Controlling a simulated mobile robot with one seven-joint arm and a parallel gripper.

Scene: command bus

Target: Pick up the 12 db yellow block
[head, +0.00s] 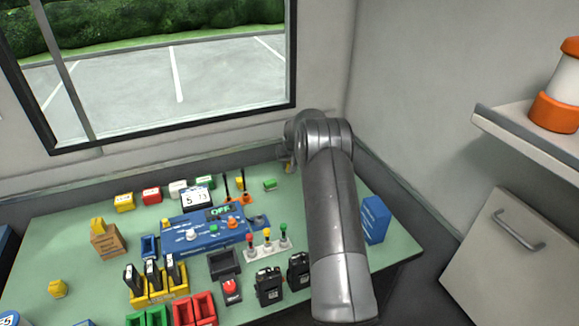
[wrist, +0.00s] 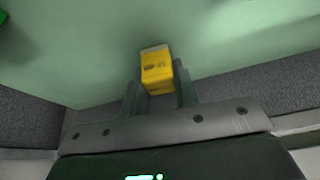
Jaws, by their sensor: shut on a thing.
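My gripper (wrist: 158,82) is shut on a yellow block (wrist: 157,66) in the wrist view. The block sits between the two dark fingers, its top and one side showing. Dark print is on its side, too small to read surely. The green tabletop lies behind it, and I cannot tell whether the block touches it. In the head view my arm reaches to the table's back edge and hides most of the gripper and the block.
The green table (head: 90,245) holds a blue panel (head: 205,232) reading OFF, yellow (head: 124,203) and red (head: 151,195) blocks at the back, and a yellow rack (head: 155,298) in front. A blue box (head: 374,219) stands right of my arm. A wall shelf (head: 530,140) juts out at right.

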